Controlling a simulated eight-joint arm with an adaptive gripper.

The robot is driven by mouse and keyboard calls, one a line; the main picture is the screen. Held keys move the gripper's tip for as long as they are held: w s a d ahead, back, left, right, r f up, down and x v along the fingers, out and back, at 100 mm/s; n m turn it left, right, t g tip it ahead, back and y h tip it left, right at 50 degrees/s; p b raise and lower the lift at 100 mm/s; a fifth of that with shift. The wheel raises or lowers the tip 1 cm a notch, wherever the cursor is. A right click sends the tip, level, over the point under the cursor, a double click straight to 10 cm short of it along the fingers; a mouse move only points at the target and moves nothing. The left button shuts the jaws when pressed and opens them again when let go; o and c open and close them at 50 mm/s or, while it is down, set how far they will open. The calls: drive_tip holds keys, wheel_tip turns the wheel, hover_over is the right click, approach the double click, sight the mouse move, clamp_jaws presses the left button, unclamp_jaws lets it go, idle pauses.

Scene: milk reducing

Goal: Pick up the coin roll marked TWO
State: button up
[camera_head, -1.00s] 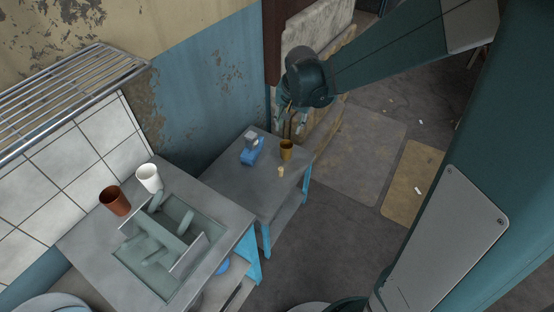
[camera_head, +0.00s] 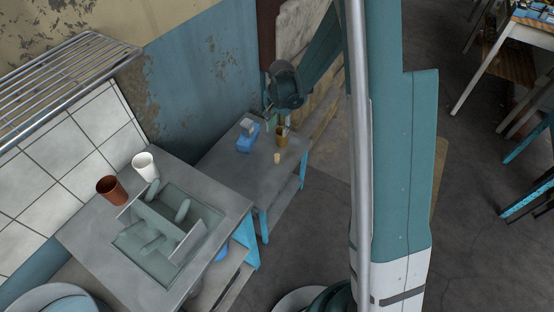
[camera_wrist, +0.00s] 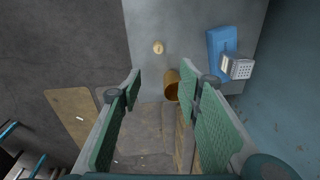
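A small beige cylinder, which looks like the coin roll (camera_head: 277,157), stands on the grey side table (camera_head: 240,180). In the wrist view the coin roll (camera_wrist: 158,47) shows its round top from above, with a mark too small to read. My gripper (camera_wrist: 160,90) is open and empty, with its two green padded fingers apart. The coin roll lies beyond the fingertips, near the middle between them in the picture. In the head view my gripper (camera_head: 274,116) hangs over the back of the table, beside the brown cup, its fingers partly hard to make out.
The brown cup (camera_wrist: 171,84) stands close to the right fingertip in the wrist view. A blue block with a grey metal piece (camera_head: 245,141) stands left of the coin roll. A sink counter (camera_head: 100,238) holds a white cup (camera_head: 144,165) and a reddish cup (camera_head: 110,189).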

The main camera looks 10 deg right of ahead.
drive_tip(key=m+g, duration=0.1)
drive_tip(key=m, duration=0.1)
hover_over(277, 155)
wheel_tip(277, 155, down, 15)
drive_tip(key=shift+r, duration=0.2)
drive_tip(key=shift+f, duration=0.35)
drive_tip(key=shift+f, duration=1.25)
drive_tip(key=shift+f, duration=0.1)
drive_tip(key=shift+f+b, duration=0.9)
drive_tip(key=shift+f, duration=1.65)
drive_tip(key=c, duration=1)
